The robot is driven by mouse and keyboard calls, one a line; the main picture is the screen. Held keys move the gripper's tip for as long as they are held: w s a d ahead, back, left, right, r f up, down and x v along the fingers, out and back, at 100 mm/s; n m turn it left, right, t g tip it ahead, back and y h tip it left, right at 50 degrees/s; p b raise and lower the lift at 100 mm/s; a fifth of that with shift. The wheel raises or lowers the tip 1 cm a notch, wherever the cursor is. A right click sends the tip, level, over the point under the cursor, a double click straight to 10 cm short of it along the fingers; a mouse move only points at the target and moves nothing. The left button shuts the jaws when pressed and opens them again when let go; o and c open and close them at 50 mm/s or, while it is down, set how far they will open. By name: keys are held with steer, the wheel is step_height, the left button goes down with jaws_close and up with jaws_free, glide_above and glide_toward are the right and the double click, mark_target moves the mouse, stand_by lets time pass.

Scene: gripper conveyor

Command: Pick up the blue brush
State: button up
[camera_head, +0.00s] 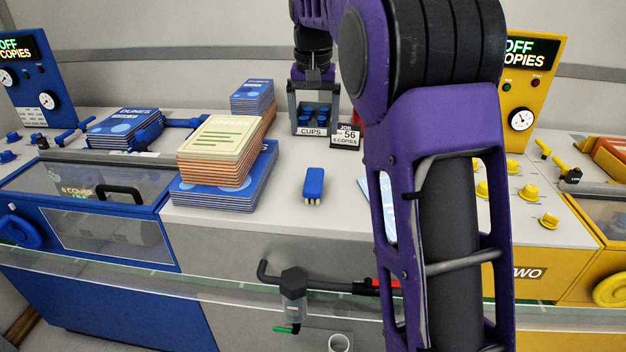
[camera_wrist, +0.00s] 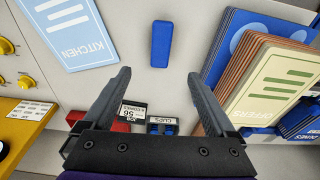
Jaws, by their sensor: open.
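The blue brush (camera_head: 313,183) lies on the light grey counter (camera_head: 260,225), its pale bristles showing at the near end. It also shows in the wrist view (camera_wrist: 161,44), upper middle, with bare counter around it. My gripper (camera_wrist: 160,76) is open and empty, its two dark fingers spread apart. The brush is beyond the fingertips, roughly in line with the gap between them, and not touched.
Stacks of booklets (camera_head: 216,160) stand left of the brush. A blue-and-white kitchen sheet (camera_wrist: 68,32) lies on its other side, partly hidden by my arm in the head view. A copies sign (camera_head: 347,136) stands by the cups. A glass rail (camera_head: 230,292) runs along the front.

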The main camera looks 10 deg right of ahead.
steer(key=b, duration=0.2)
glide_above(314, 178)
steer(key=s, duration=0.1)
steer(key=f, duration=1.1)
steer(key=shift+s+a, duration=0.1)
steer(key=shift+s, duration=0.1)
steer(key=shift+w+f+b, duration=0.15)
steer(key=shift+w+f, duration=0.05)
steer(key=shift+f, duration=0.75)
steer(key=shift+w+f+b, duration=0.15)
steer(key=shift+w+f, duration=0.1)
steer(key=shift+f, duration=0.7)
steer(key=shift+w+f+b, duration=0.15)
steer(key=shift+w+f, duration=0.05)
steer(key=shift+f, duration=0.75)
steer(key=shift+r, duration=0.1)
jaws_close()
